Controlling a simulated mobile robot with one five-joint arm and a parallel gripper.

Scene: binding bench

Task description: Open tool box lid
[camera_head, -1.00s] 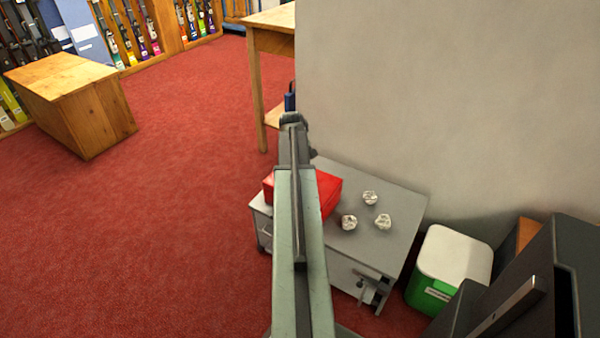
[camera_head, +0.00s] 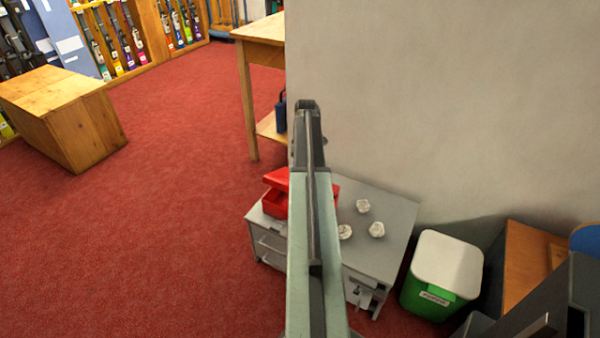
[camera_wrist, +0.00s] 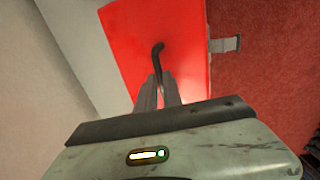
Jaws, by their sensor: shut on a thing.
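The red tool box (camera_head: 274,205) stands on a grey cabinet, partly hidden behind my arm. Its red lid (camera_head: 276,179) is tilted up, with a dark gap between lid and box at the left. In the wrist view the red lid (camera_wrist: 125,45) fills the upper middle, with a dark bent handle (camera_wrist: 157,55) on it. My gripper (camera_wrist: 157,84) is shut on the lower end of this handle. In the head view my arm hides the grip. A grey metal latch piece (camera_wrist: 225,44) shows at the lid's right edge in the wrist view.
The grey cabinet (camera_head: 392,213) carries several crumpled white lumps (camera_head: 363,206) right of the box. A green and white bin (camera_head: 440,275) stands to its right. A pale wall (camera_head: 450,110) rises behind. Red carpet (camera_head: 190,180) lies open to the left, before a wooden bench (camera_head: 75,120).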

